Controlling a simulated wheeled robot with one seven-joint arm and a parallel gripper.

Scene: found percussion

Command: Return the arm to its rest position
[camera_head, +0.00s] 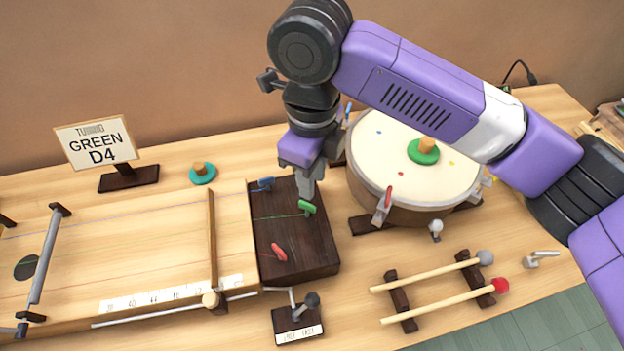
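My purple and black arm reaches in from the right edge of the head view, across the drum, and bends down at the upper middle. My gripper (311,186) points down over the dark peg block (318,262) at the right end of the wooden string board. Its fingertips are close above or beside the green peg (306,207); I cannot tell whether they touch. The finger gap is not clear from this angle. A blue peg (265,184) is left of the gripper and a red peg (279,252) is below it.
A round drum (385,160) with a green knobbed disc (423,152) stands right of the gripper. Two mallets (440,306) lie on a rack in front. A "GREEN D4" sign (95,142) stands at the left. A small lever stand (299,322) is at the front edge.

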